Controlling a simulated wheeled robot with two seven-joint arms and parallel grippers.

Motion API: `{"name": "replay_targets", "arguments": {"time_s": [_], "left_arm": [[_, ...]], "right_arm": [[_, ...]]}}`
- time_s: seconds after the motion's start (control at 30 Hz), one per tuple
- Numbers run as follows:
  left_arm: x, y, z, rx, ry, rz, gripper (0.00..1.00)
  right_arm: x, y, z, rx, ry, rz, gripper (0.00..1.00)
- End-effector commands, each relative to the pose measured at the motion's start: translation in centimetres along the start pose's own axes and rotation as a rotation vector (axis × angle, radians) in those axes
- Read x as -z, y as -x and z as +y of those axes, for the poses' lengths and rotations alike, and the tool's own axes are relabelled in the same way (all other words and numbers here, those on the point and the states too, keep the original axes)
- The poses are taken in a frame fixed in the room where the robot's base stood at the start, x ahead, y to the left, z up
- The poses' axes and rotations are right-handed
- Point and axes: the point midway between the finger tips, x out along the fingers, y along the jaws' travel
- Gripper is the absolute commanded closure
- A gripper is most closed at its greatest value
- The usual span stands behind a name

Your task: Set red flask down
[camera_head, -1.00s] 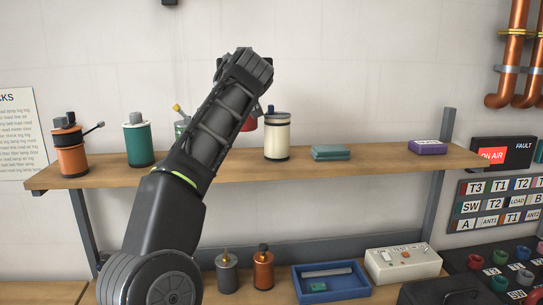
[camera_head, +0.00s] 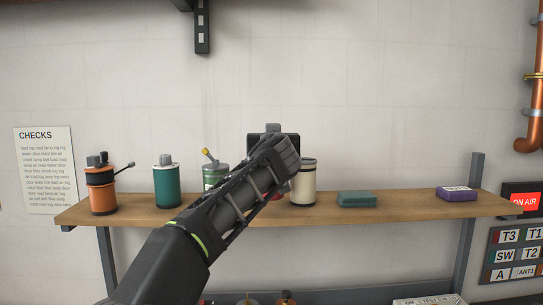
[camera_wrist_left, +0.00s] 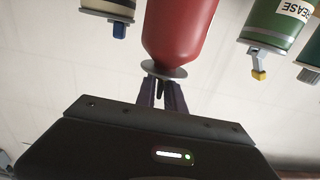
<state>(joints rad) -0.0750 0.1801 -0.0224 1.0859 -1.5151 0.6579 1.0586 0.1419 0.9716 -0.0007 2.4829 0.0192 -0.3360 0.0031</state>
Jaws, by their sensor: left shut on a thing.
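The red flask (camera_wrist_left: 180,32) hangs in my left gripper (camera_wrist_left: 163,92), whose two fingers are shut on its narrow neck just beyond the grey collar. In the head view, only a bit of the red flask (camera_head: 276,193) shows behind my left forearm, between the green grease can and the cream canister, over the wooden shelf (camera_head: 390,209). My wrist hides most of it. I cannot tell whether its base touches the shelf. My right gripper is in neither view.
A green can (camera_head: 213,175) with a yellow spout stands left of the flask, and a cream canister (camera_head: 303,183) close on its right. A teal canister (camera_head: 167,186) and an orange oil can (camera_head: 101,190) stand further left. A teal box (camera_head: 356,199) and purple box (camera_head: 455,194) lie right.

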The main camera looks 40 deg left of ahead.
Motion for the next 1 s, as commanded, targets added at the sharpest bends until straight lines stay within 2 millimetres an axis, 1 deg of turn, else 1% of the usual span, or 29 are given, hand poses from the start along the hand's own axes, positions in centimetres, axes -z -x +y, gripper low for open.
{"name": "replay_targets", "arguments": {"time_s": [0.27,0.37,0.5,0.6,0.87,0.97,1.0], "left_arm": [[0.0,0.0,0.0,0.000,0.000,0.002,1.00],[-0.9,0.1,-0.1,0.000,-0.002,0.000,1.00],[-2.8,0.1,-0.1,0.001,-0.002,0.000,1.00],[-3.6,0.0,-0.1,-0.001,-0.001,0.001,1.00],[-3.6,0.0,0.0,-0.001,0.001,0.002,1.00],[-4.0,0.0,0.0,-0.001,0.001,0.002,1.00],[-4.0,0.0,0.0,-0.001,0.000,0.000,0.85]], "right_arm": [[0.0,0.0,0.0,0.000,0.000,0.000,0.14],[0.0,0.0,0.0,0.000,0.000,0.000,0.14],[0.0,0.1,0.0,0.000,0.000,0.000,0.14],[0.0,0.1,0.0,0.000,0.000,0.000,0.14],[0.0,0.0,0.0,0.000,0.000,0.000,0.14],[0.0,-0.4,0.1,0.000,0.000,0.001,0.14],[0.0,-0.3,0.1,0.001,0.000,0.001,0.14]]}}
